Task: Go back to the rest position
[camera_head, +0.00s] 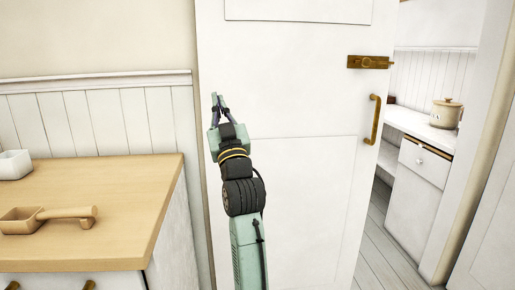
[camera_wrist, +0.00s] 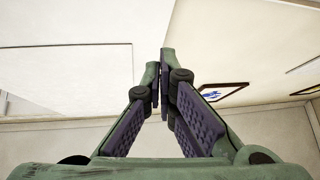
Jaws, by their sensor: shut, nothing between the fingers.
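My gripper (camera_head: 216,97) is in front of the white door (camera_head: 288,100), near its left edge, pointing up. In the wrist view the two fingers of my gripper (camera_wrist: 161,70) come together at their tips, with nothing between them. The door stands partly open, with a gap on its right side. It bears a brass latch (camera_head: 368,62) and a brass pull handle (camera_head: 373,119), both to the right of my gripper and apart from it.
A wooden-topped counter (camera_head: 120,190) stands at the left, with a wooden pan-like item (camera_head: 48,216) and a white bowl (camera_head: 14,164) on it. Through the gap, a white cabinet (camera_head: 415,192) and a lidded pot (camera_head: 446,113) show. A framed picture (camera_wrist: 222,92) shows in the wrist view.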

